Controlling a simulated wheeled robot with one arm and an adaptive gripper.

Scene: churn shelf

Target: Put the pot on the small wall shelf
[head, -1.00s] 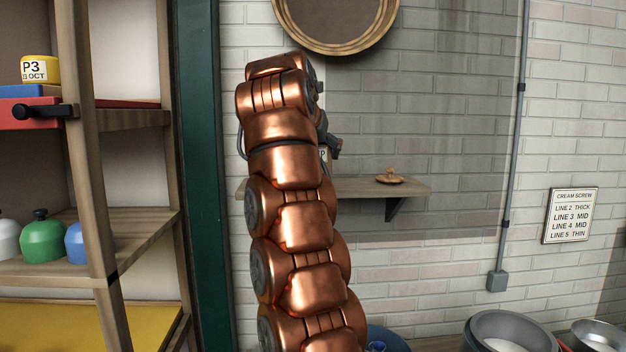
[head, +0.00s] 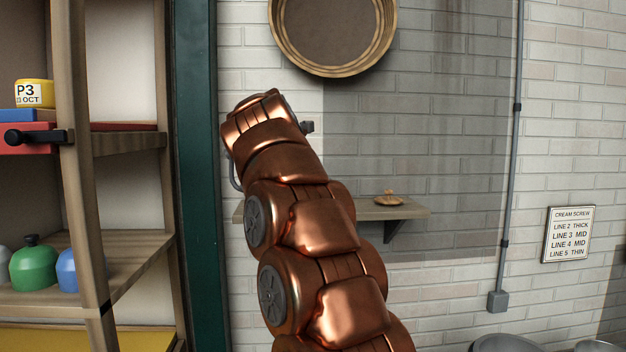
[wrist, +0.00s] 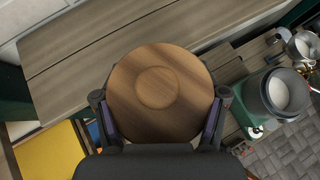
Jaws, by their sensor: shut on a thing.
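In the wrist view a round wooden-topped pot (wrist: 182,112), seen from above, sits between the fingers of my gripper (wrist: 160,96), which is shut on it. Its sides are hidden beneath the top. The small wall shelf (wrist: 75,70), a grey-brown plank, lies beyond the pot in the wrist view; I cannot tell whether the two touch. In the head view the shelf (head: 350,212) is fixed to the brick wall, its left part behind my copper arm.
A round wood-rimmed disc (head: 333,35) hangs above. A rack (head: 130,145) with coloured items stands left, beside a dark green post (head: 196,180). A grey vessel (wrist: 272,103) stands right in the wrist view.

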